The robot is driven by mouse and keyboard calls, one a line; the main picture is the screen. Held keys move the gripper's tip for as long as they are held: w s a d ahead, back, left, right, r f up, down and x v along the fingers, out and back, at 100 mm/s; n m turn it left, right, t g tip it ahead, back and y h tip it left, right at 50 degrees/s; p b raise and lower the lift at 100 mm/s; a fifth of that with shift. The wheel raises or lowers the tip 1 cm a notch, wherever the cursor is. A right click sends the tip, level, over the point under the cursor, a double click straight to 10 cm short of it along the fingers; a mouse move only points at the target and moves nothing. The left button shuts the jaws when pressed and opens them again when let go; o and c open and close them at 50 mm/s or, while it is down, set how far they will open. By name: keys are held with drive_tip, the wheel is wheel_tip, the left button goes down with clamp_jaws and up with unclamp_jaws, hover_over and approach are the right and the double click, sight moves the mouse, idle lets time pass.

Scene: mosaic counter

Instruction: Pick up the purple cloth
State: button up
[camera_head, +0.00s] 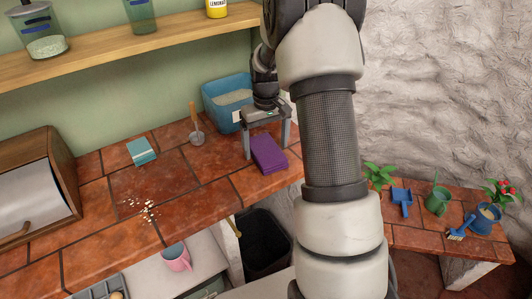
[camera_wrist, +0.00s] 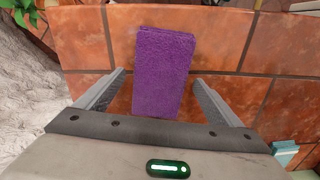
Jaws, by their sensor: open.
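The purple cloth (camera_head: 268,153) lies folded into a flat rectangle on the tiled counter, near its right end in the head view. In the wrist view the cloth (camera_wrist: 163,72) lies lengthwise between the two fingers, with clear gaps on both sides. My gripper (camera_head: 266,150) is open and points down over the cloth, one finger on each side. It also shows in the wrist view (camera_wrist: 160,85), empty. I cannot tell how high the fingertips are above the counter.
A blue bin (camera_head: 222,90) stands behind my gripper. A scoop with a wooden handle (camera_head: 196,130), a teal cloth or sponge (camera_head: 141,151) and crumbs (camera_head: 147,210) lie left. A wooden bread box (camera_head: 45,190) stands far left. The counter's front edge is close to the purple cloth.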

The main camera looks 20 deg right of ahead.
sight(266, 149)
drive_tip(key=shift+f, duration=0.25)
drive_tip(key=c, duration=1.2)
drive_tip(key=shift+o, duration=0.2)
wheel_tip(266, 149, up, 10)
drive_tip(key=o, duration=0.5)
drive_tip(key=shift+p, duration=0.3)
drive_tip(key=c, duration=0.4)
